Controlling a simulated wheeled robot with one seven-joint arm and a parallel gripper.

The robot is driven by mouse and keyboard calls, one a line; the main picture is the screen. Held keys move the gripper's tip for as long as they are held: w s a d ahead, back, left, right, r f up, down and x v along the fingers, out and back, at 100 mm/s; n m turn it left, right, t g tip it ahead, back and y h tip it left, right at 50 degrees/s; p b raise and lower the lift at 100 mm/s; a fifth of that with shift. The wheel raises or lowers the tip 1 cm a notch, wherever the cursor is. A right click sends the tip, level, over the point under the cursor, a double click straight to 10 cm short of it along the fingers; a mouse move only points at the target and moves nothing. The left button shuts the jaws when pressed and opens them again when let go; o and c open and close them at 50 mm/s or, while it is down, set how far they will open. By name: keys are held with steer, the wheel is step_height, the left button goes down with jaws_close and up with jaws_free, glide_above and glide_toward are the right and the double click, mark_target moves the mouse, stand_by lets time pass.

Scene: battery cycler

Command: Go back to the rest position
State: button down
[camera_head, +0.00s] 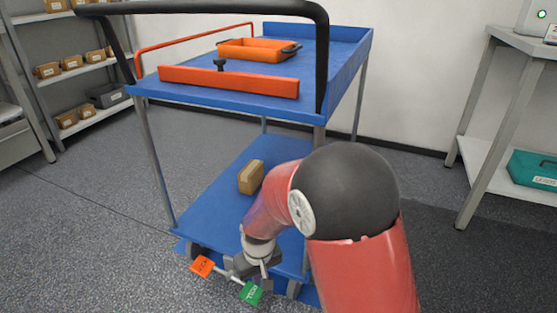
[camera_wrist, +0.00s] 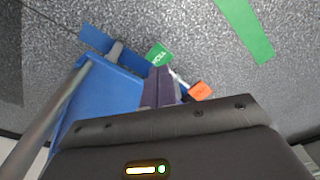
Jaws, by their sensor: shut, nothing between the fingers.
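My gripper (camera_head: 256,270) is low at the near edge of the blue cart's lower shelf (camera_head: 212,205). In the wrist view its fingers (camera_wrist: 158,82) are together with nothing between them. An orange tag (camera_head: 202,266) and a green tag (camera_head: 251,293) sit on a pale bar by the cart's foot, on either side of my gripper in the head view. The tags also show beyond the fingers in the wrist view, green (camera_wrist: 158,54) and orange (camera_wrist: 200,91). Whether the fingers touch the bar, I cannot tell.
The cart's top (camera_head: 345,72) holds an orange tray (camera_head: 258,50) and an orange bar (camera_head: 228,82). A brown box (camera_head: 251,177) stands on the lower shelf beside my arm. A grey table (camera_head: 519,38) with a teal box (camera_head: 533,170) is right. Open floor lies left.

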steer(key=s+d+r+m+t+p, duration=0.1)
steer(key=s+d+r+p, duration=0.1)
steer(key=d+r, duration=0.6)
steer(key=s+d+r+m+t+p, duration=0.1)
steer(key=s+d+r+m, duration=0.2)
steer(key=r, duration=0.9)
steer(key=s+d+r+m+t+p, duration=0.1)
steer(key=s+d+r+t+p, duration=0.1)
steer(key=s+d+r, duration=0.7)
steer(key=s+r+p, duration=0.1)
steer(key=s, duration=0.2)
steer(key=shift+d+r+m+t+h, duration=0.2)
steer(key=shift+d+m+t+h, duration=0.1)
steer(key=shift+d+m+h, duration=0.1)
